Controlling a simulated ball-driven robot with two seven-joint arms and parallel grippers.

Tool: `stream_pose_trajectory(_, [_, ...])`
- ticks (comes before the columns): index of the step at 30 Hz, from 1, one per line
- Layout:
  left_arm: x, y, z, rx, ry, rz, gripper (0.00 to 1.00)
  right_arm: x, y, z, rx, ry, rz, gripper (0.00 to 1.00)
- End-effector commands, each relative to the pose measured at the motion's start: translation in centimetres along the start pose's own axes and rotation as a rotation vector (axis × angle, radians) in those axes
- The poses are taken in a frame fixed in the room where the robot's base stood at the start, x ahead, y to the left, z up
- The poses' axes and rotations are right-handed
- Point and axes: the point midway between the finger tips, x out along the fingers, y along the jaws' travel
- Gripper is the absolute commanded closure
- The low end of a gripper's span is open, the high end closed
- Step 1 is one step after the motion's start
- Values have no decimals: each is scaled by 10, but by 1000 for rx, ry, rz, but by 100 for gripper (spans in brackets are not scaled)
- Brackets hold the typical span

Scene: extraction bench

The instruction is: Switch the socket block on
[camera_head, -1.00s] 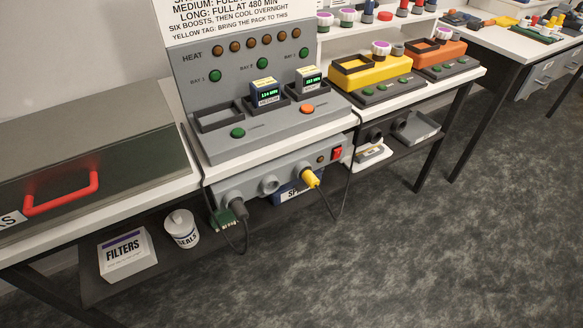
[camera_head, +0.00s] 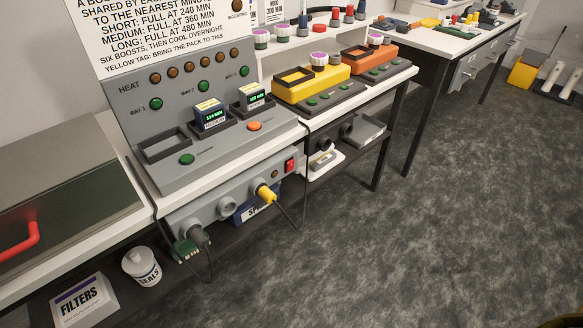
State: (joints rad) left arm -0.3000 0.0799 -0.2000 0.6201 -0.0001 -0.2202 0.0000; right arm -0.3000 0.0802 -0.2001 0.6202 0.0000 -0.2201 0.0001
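The socket block (camera_head: 235,205) is a long grey box mounted under the front edge of the bench, below the charging station. Its red switch (camera_head: 290,166) is at the right end, with a small dark amber round lamp (camera_head: 275,174) just left of it. I cannot tell which way the switch is set. Neither of my grippers is in view.
The charging station (camera_head: 200,145) holds two packs with green displays on the bench. Yellow (camera_head: 325,82) and orange (camera_head: 372,64) units stand further right. Below are a filters box (camera_head: 85,303) and a seals tub (camera_head: 142,267). Cables hang from both plugs. The grey floor at right is open.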

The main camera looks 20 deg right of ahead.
Motion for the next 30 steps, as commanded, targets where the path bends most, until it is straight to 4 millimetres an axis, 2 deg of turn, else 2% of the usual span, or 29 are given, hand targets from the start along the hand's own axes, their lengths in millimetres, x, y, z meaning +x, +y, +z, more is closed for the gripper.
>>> stream_pose_trajectory(1, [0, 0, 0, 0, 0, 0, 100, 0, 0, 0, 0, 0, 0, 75])
stream_pose_trajectory(3, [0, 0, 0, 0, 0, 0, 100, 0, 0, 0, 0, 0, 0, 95])
stream_pose_trajectory(4, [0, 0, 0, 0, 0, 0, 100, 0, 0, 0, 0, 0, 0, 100])
stream_pose_trajectory(30, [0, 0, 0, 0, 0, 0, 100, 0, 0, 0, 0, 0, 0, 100])
